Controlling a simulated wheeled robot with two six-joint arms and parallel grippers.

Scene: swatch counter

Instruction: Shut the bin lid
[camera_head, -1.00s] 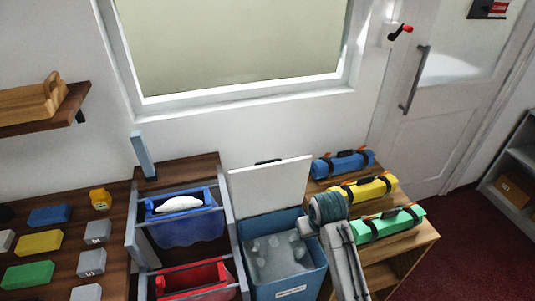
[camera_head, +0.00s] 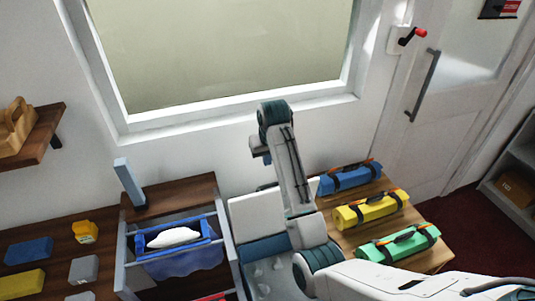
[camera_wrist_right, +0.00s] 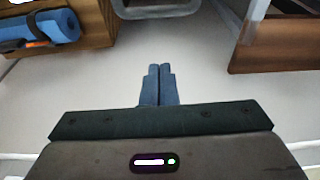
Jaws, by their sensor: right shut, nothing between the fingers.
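The bin (camera_head: 263,249) is blue, with pale crumpled contents, at the lower middle of the head view. Its white lid (camera_head: 254,216) stands open, raised at the back toward the wall. My right arm crosses in front and hides the right parts of the lid and bin. My right gripper (camera_head: 260,152) is up near the wall, above the lid's top edge in the picture, apart from it as far as I can see. In the right wrist view its fingers (camera_wrist_right: 160,70) are together and empty. My left gripper is not in view.
Blue, yellow (camera_head: 371,210) and green rolls lie on a wooden shelf right of the bin. A rack (camera_head: 129,265) with a blue tub (camera_head: 185,262) stands left of it. A window (camera_head: 225,50) and white wall are behind.

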